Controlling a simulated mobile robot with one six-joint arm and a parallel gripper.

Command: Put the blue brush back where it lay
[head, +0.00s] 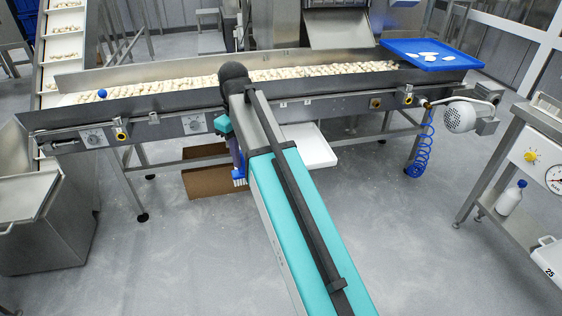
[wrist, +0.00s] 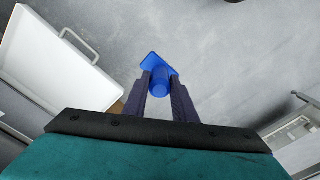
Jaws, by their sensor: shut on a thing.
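The blue brush (wrist: 158,80) is between the two dark fingers of my gripper (wrist: 161,88) in the wrist view, and the gripper is shut on it. In the head view the brush (head: 239,172) hangs below my gripper (head: 235,152), with its pale bristles downward. It is in front of the conveyor's near side, clear of any surface that I can see. My arm hides part of the conveyor and the floor behind it. The place where the brush lay cannot be told from these frames.
The conveyor (head: 180,118) carries many pale pasta pieces and a small blue ball (head: 102,93). A blue tray (head: 400,46) with white pieces stands at its right end. A white container (head: 318,150) and a brown box (head: 205,180) are below. A steel trolley (head: 535,118) stands right.

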